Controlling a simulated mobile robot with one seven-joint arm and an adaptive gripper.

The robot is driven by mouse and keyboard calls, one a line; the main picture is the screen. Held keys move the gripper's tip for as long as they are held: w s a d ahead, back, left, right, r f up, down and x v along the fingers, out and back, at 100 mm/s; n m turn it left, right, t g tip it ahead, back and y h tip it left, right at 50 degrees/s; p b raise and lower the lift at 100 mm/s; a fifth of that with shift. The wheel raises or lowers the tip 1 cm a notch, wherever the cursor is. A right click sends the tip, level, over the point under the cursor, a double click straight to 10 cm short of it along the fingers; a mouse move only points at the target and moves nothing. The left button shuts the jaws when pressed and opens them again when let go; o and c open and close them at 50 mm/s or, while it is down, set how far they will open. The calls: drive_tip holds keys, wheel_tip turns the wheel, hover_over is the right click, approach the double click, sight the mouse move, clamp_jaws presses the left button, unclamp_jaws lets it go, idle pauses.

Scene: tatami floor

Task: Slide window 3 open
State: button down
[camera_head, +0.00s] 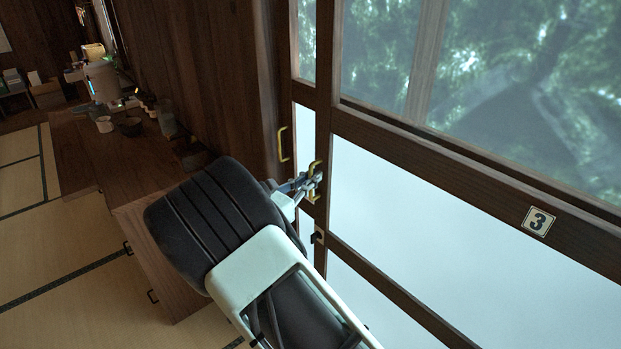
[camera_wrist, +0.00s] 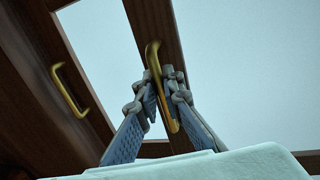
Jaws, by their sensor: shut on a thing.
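Window 3 (camera_head: 440,215) is a sliding panel with a dark wood frame and large panes, marked by a "3" plate (camera_head: 537,222) on its middle rail. Its brass handle (camera_head: 312,181) is on the left stile. My gripper (camera_head: 306,186) reaches this handle from the lower left. In the wrist view, the two fingers of my gripper (camera_wrist: 165,95) are shut on the brass handle (camera_wrist: 158,80), one on each side, with its upper end showing above them. The handle's lower part is partly hidden by the fingers.
A second brass handle (camera_head: 283,144) is on the frame just left; it also shows in the wrist view (camera_wrist: 70,90). A dark latch (camera_head: 317,237) is lower on the stile. A low wooden counter (camera_head: 120,165) with cups and a kettle runs along the left wall. Tatami (camera_head: 60,245) is clear at left.

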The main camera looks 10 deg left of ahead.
drive_tip(key=shift+a, duration=0.1)
drive_tip(key=c, duration=2.3)
unclamp_jaws()
drive_tip(key=shift+c, duration=0.2)
drive_tip(key=v, duration=1.2)
